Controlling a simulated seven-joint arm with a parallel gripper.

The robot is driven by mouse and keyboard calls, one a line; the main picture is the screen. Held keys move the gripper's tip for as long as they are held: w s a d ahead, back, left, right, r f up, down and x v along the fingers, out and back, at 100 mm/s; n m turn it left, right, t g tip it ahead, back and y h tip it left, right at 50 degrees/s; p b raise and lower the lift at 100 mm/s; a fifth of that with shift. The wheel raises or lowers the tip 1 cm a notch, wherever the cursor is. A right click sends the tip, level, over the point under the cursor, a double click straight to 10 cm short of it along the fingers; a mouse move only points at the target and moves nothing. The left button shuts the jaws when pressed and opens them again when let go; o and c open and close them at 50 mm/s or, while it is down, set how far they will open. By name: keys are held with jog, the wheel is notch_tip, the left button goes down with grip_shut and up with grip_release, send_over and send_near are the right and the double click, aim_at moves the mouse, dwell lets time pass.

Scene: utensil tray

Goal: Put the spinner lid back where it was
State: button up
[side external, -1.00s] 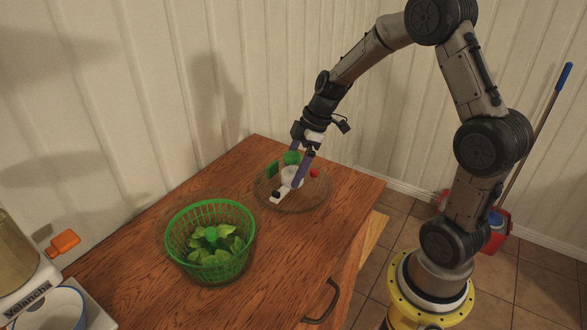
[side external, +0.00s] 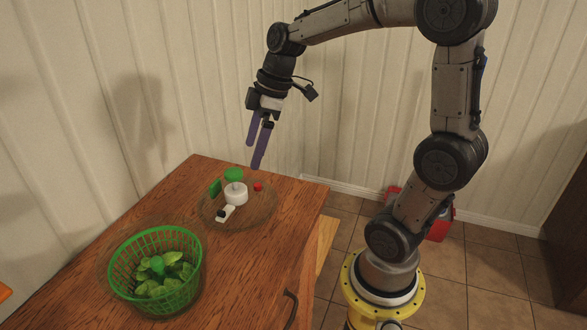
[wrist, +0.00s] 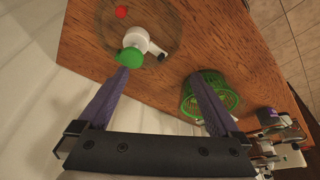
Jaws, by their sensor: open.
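The spinner lid (side external: 237,194) is a clear round disc with a white hub, a white crank arm, green parts and a red knob. It lies flat on the wooden table, apart from the bowl. It also shows at the top left of the wrist view (wrist: 138,38). The green basket (side external: 147,289) holds green leaves and seems to sit in a clear bowl, uncovered, nearer the camera. It also shows in the wrist view (wrist: 209,92). My gripper (side external: 252,157) is open and empty, raised above the lid, its fingers pointing down.
The wooden table (side external: 250,257) has bare surface around the lid and basket. A pale panelled wall (side external: 60,110) stands close behind its far side. In the wrist view, an appliance (wrist: 280,130) stands past the basket. A red container (side external: 440,222) is on the tiled floor.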

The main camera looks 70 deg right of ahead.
jog(key=s+a+m+t+h, duration=0.1)
jog(key=s+a+m, duration=0.2)
jog(key=s, duration=0.4)
jog(key=s+a+m+t+h, duration=0.1)
jog(key=s+a+m, duration=0.2)
jog(key=s, duration=0.4)
jog(key=shift+s+a+r+m, duration=0.25)
jog(key=shift+s+a+m, duration=0.15)
jog(key=shift+a, duration=0.1)
